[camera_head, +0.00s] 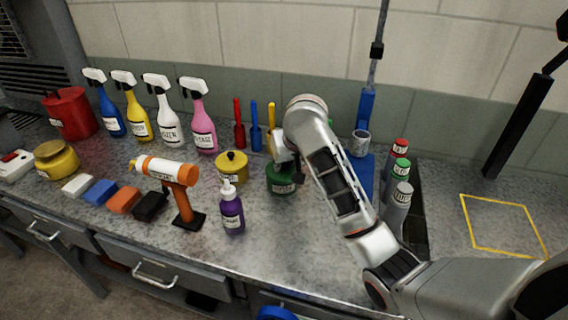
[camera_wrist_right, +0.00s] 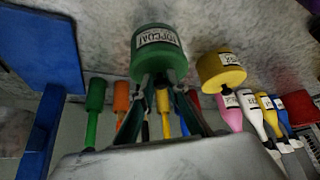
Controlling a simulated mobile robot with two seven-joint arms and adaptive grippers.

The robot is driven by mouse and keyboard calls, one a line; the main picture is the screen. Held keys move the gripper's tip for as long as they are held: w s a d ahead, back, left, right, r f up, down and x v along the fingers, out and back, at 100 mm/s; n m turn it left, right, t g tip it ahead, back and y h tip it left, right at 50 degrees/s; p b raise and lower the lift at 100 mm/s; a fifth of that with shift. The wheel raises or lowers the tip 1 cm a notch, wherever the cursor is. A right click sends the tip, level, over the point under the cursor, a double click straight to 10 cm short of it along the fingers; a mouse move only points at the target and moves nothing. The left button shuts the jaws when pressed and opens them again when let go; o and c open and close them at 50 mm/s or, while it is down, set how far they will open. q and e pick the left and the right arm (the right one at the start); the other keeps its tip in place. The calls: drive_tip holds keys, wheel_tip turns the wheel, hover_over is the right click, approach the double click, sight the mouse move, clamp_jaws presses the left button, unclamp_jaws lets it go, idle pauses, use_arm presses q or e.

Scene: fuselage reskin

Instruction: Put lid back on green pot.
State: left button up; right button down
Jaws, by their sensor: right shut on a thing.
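The green pot (camera_head: 282,180) stands upright on the grey counter, and it also shows in the right wrist view (camera_wrist_right: 160,42) with a white label. My right gripper (camera_head: 286,158) comes down on the pot's top from above. In the right wrist view its fingers (camera_wrist_right: 160,82) are shut at the top of the pot, on the lid. The lid is largely hidden by the fingers, so I cannot tell whether it is fully seated. My left gripper is not in view.
A yellow pot (camera_head: 231,168) and a purple bottle (camera_head: 231,212) stand close to the left of the green pot. Several upright tools (camera_head: 255,138) stand behind. Several canisters (camera_head: 397,195) stand to the right. A yellow-outlined area (camera_head: 502,226) at the right is clear.

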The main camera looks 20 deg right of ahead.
idle(0.4)
drive_tip(key=c, duration=1.9)
unclamp_jaws()
drive_tip(key=o, duration=0.5)
drive_tip(key=shift+r, duration=3.5)
